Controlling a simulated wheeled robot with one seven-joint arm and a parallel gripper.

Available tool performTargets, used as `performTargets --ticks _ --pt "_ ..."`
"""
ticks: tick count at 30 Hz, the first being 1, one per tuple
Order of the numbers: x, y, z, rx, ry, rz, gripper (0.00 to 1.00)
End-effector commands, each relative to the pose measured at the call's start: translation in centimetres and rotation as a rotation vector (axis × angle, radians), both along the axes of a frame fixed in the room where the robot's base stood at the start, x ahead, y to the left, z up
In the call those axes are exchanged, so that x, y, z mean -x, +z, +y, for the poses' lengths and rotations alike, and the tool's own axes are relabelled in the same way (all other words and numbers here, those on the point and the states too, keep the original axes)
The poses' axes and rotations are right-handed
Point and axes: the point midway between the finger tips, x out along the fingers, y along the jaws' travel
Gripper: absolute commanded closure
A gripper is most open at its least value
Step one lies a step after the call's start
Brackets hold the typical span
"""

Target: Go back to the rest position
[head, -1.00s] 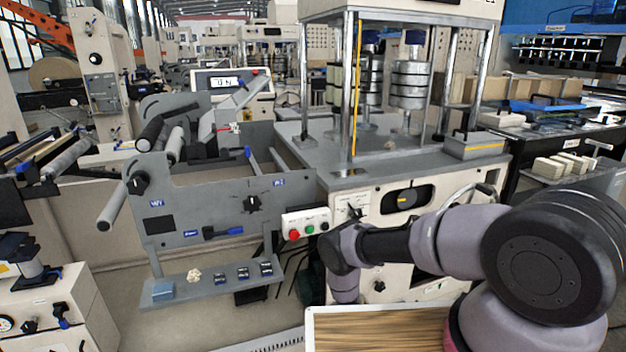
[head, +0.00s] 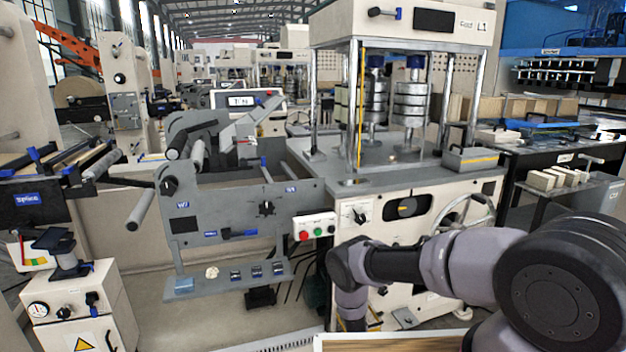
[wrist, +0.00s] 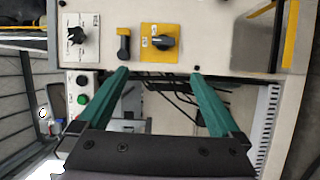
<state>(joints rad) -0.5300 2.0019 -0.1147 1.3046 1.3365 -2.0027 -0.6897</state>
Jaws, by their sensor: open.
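My gripper (wrist: 160,85) shows in the wrist view with its two green fingers spread wide and nothing between them. It faces the cream front panel of the press machine. In the head view my arm reaches in from the lower right and bends down at the wrist. The fingers are hard to make out there, low in front of the machine cabinet.
The press machine (head: 405,180) stands ahead, with a red and green button box (head: 314,227) at its left corner. A grey unwind frame (head: 240,210) is to its left. A cream cabinet (head: 85,305) stands at lower left. Bare floor lies between them.

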Motion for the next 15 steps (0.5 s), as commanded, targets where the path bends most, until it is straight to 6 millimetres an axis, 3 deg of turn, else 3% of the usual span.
performTargets --ticks 8,15 --pt "-3.4 3.0 0.6 -0.105 -0.040 0.011 0.00" --pt "-8.3 8.0 1.1 -0.269 -0.097 0.030 0.00"
